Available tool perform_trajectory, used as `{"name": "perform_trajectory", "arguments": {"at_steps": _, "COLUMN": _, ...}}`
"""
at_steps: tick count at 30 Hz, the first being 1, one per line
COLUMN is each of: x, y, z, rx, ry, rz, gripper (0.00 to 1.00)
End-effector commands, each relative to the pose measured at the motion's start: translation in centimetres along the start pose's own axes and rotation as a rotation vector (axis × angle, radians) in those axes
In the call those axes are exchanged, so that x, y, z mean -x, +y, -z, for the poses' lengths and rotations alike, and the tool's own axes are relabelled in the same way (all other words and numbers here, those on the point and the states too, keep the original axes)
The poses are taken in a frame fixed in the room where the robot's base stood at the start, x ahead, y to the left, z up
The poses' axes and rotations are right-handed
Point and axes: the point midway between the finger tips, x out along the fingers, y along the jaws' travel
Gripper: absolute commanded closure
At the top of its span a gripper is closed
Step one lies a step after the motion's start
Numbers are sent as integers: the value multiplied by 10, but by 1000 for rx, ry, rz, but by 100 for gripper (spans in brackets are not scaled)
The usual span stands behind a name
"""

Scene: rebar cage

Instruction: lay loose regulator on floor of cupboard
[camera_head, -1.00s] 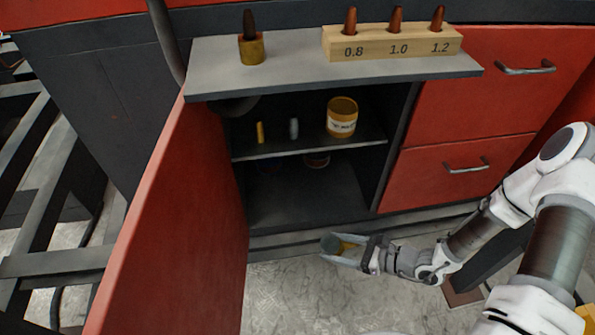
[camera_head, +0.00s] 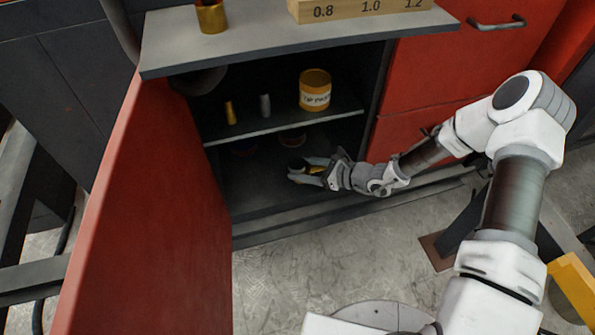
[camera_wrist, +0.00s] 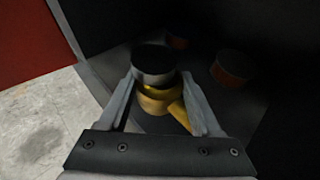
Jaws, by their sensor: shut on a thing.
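My gripper (camera_head: 308,172) is shut on the regulator (camera_wrist: 158,98), a part with a dark round top, a silver band and a yellow brass body with a side stub. In the wrist view the regulator sits between both fingers. The gripper is inside the lower compartment of the open cupboard (camera_head: 285,203), below the shelf. The dark cupboard floor (camera_head: 250,190) lies beneath it. I cannot tell whether the regulator touches the floor.
A round tin (camera_wrist: 234,68) stands deeper in the lower compartment, with another at the back. The shelf (camera_head: 285,127) above holds a yellow-labelled tin (camera_head: 315,90) and two small cylinders. The open red door (camera_head: 150,210) stands at the left.

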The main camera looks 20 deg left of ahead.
Motion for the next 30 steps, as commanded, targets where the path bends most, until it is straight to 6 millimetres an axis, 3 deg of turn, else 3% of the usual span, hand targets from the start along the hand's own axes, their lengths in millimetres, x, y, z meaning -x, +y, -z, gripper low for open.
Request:
{"name": "perform_trajectory", "arguments": {"at_steps": 10, "x": -34, "y": -35, "z": -14, "rx": 5, "ry": -5, "rz": -1, "gripper": 100}}
{"name": "perform_trajectory", "arguments": {"at_steps": 15, "x": -40, "y": -33, "z": 6, "rx": 0, "ry": -5, "rz": -2, "gripper": 100}}
{"name": "perform_trajectory", "arguments": {"at_steps": 23, "x": -45, "y": -34, "z": 18, "rx": 2, "ry": -5, "rz": -1, "gripper": 100}}
{"name": "perform_trajectory", "arguments": {"at_steps": 30, "x": -57, "y": -33, "z": 48, "rx": 1, "ry": -5, "rz": -1, "gripper": 100}}
